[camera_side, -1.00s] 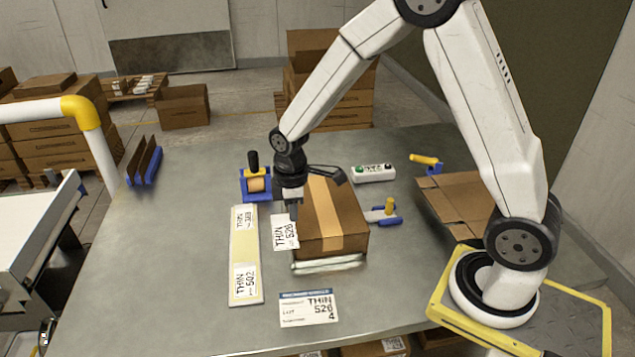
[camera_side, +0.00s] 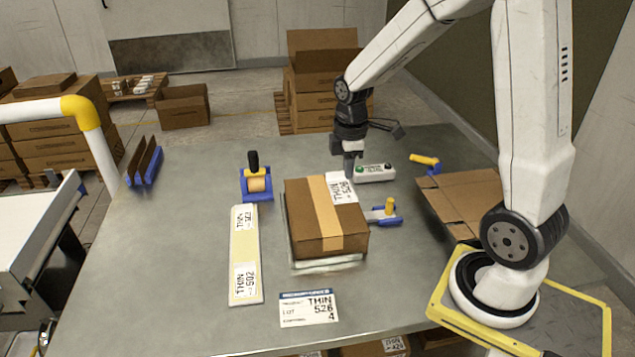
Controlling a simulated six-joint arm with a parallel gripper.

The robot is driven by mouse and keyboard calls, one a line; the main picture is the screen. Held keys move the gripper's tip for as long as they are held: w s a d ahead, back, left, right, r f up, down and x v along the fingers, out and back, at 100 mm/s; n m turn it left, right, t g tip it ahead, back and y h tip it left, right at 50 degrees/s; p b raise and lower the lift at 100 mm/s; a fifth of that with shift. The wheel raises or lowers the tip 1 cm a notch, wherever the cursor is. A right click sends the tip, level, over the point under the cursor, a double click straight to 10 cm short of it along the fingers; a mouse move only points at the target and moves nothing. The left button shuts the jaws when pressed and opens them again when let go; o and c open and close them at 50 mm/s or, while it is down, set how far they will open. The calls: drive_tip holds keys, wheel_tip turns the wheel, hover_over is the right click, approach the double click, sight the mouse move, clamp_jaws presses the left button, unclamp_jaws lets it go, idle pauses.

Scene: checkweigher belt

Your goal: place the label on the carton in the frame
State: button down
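The brown carton (camera_side: 306,225), with a tan tape strip across its top, sits on a pale, low frame (camera_side: 327,266) in the middle of the table. My gripper (camera_side: 349,170) is at the carton's far right corner, its fingers shut on the white label (camera_side: 342,188) printed THIN 526. The label shows over the far right part of the carton's top, right of the tape. I cannot tell whether it touches the carton. The fingertips are small and partly merge with the label's upper edge.
A strip with other THIN labels (camera_side: 244,258) lies left of the carton. A card reading THIN 526 4 (camera_side: 309,309) lies in front. A blue-yellow roller (camera_side: 257,184), a button box (camera_side: 374,173), a blue clamp (camera_side: 385,215) and flattened cardboard (camera_side: 459,200) surround it.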

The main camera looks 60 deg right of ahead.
drive_tip(key=shift+w+d+f, duration=1.15)
drive_tip(key=shift+w+f, duration=0.75)
drive_tip(key=shift+w, duration=2.2)
hover_over(309, 195)
drive_tip(key=shift+s+a+f, duration=0.1)
drive_tip(key=shift+s+f, duration=0.05)
drive_tip(key=shift+f, duration=2.55)
drive_tip(key=shift+w+f, duration=0.25)
drive_tip(key=shift+f, duration=1.6)
drive_tip(key=shift+f, duration=0.2)
drive_tip(key=c, duration=0.8)
unclamp_jaws()
drive_tip(key=shift+c, duration=0.2)
drive_tip(key=shift+r, duration=0.2)
